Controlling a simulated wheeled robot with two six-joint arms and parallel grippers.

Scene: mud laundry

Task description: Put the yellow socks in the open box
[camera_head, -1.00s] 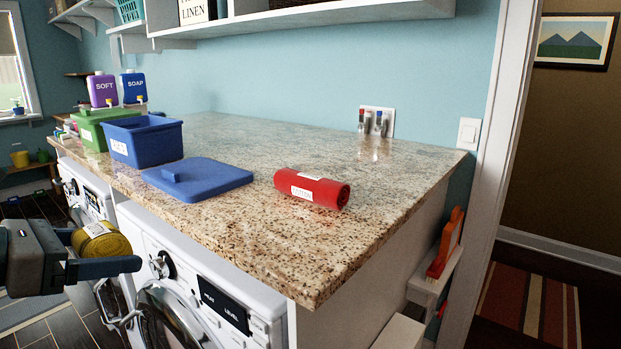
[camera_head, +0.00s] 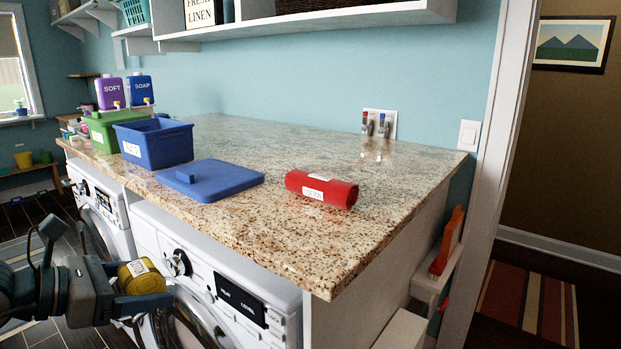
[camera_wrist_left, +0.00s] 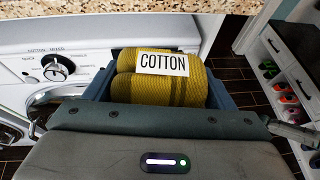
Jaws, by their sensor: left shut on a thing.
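My left gripper (camera_head: 143,284) is shut on the rolled yellow socks (camera_head: 140,277), in front of the washer and below the counter top. In the left wrist view the yellow socks (camera_wrist_left: 155,88) carry a white COTTON label and sit between the two fingers. The open blue box (camera_head: 158,148) stands on the counter at the back left, beyond and above the gripper. Its blue lid (camera_head: 215,183) lies flat on the counter just right of it. My right gripper is not in view.
A rolled red bundle (camera_head: 322,190) lies on the speckled counter (camera_head: 260,238), right of the lid. A green box (camera_head: 103,134) stands behind the blue box, near the SOFT (camera_head: 110,93) and SOAP (camera_head: 141,90) dispensers. The counter's front edge lies between gripper and box.

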